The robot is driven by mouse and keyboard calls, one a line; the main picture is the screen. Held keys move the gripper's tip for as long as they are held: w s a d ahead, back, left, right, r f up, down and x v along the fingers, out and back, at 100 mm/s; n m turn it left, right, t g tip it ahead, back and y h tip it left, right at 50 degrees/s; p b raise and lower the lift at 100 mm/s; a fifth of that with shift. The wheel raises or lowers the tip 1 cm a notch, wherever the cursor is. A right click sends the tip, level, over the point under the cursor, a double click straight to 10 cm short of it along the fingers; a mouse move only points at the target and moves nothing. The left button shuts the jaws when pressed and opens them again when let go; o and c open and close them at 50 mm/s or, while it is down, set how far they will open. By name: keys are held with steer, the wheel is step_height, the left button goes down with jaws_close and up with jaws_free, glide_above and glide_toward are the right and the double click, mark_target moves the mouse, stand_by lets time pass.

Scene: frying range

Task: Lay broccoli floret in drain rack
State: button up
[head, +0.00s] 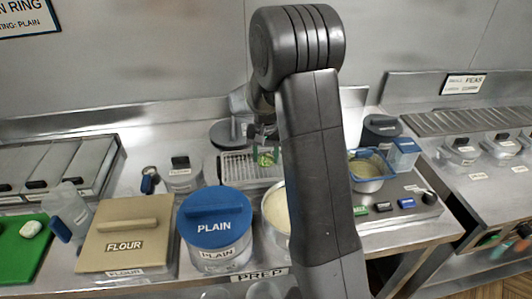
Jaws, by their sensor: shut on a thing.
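The drain rack (235,172) is a pale wire grid in a shallow tray, behind the blue-lidded tub. The floret appears over the right part of the rack; I cannot tell whether it touches the wires. My dark arm hides the rack's right side and part of the counter behind it.
A blue-lidded PLAIN tub (216,216) and an open pot of pale batter (276,208) stand in front of the rack. A FLOUR bin (125,232) is at left. A blue-rimmed container (368,168) stands right of my arm. A lidded pot (182,175) is left of the rack.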

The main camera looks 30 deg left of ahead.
steer(key=o, duration=0.8)
steer(key=shift+o, duration=0.2)
step_height(320, 180, up, 14)
steer(key=b, duration=0.1)
steer(key=shift+f, duration=0.15)
